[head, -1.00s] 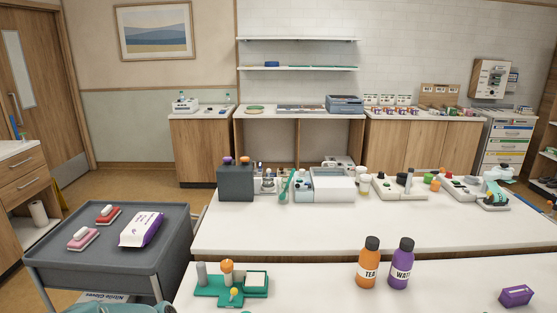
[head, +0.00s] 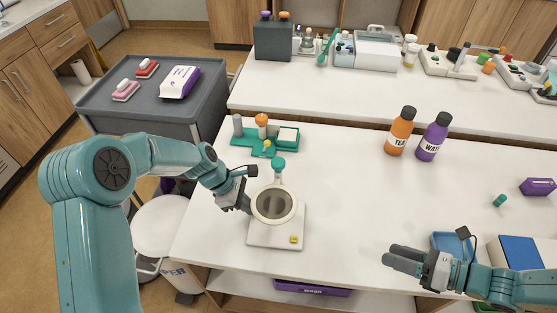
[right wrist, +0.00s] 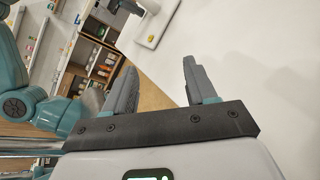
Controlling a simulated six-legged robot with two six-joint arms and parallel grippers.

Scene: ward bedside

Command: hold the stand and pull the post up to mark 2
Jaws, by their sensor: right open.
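A stand with a white square base (head: 262,237) and a yellow button stands on the near table. It carries a round glass disc (head: 274,203) in a pale ring, and a teal knob (head: 278,164) tops its post behind. I cannot make out any marks on the post. My left gripper (head: 244,203) is at the left edge of the ring; its fingertips are partly hidden, so touch and grip are unclear. My right gripper (head: 388,256) is open and empty, right of the stand, fingers pointing left. The stand's base also shows in the right wrist view (right wrist: 152,30).
A teal tray (head: 240,146) with small items lies behind the stand. A blue tray (head: 452,243) lies by the right gripper. The table between stand and right gripper is clear.

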